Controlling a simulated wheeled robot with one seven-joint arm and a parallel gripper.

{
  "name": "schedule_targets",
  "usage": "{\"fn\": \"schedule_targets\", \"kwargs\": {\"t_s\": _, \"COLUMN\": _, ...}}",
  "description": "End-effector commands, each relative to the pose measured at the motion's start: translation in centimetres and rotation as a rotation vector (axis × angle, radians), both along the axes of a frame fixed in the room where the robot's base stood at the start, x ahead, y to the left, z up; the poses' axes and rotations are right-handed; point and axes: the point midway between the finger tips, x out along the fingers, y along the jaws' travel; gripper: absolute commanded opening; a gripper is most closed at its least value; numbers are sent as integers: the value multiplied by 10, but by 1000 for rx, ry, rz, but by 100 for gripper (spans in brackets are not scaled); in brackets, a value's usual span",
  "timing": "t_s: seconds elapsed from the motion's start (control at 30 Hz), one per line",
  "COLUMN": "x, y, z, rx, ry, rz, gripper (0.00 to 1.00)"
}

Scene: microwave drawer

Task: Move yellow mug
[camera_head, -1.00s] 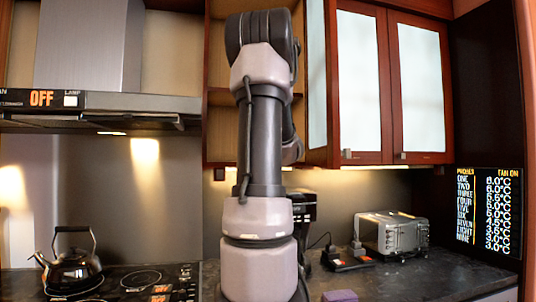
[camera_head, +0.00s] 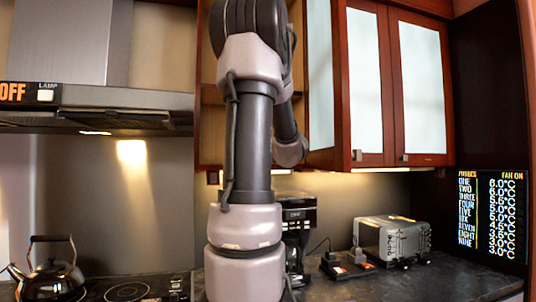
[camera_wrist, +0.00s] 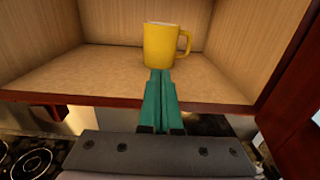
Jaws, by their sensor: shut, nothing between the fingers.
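The yellow mug (camera_wrist: 160,46) stands upright on a wooden cabinet shelf (camera_wrist: 80,75) in the wrist view, with its handle to the right. My gripper (camera_wrist: 160,76) has green fingers that are shut and empty. Their tips point at the mug and overlap its lower edge in the picture; I cannot tell whether they touch it. In the head view my arm rises in front of the open cabinet, and neither the mug nor my gripper shows there.
A red-brown cabinet door (camera_wrist: 296,110) borders the shelf on the right. Below are the stove (camera_wrist: 30,160), a kettle (camera_head: 47,272), a coffee maker (camera_head: 299,225) and a toaster (camera_head: 395,240). Frosted-glass cabinet doors (camera_head: 362,90) hang right of my arm.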

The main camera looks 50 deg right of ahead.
Motion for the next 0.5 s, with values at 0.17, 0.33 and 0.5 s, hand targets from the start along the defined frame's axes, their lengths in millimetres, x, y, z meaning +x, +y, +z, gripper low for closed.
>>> {"fn": "schedule_targets", "kwargs": {"t_s": 0.17, "x": 36, "y": -21, "z": -1, "rx": 2, "ry": 1, "rz": 1, "gripper": 0}}
{"fn": "schedule_targets", "kwargs": {"t_s": 0.33, "x": 64, "y": -38, "z": -1, "rx": 1, "ry": 0, "rz": -1, "gripper": 0}}
{"fn": "schedule_targets", "kwargs": {"t_s": 0.5, "x": 83, "y": -50, "z": 0, "rx": 1, "ry": -1, "rz": -2, "gripper": 0}}
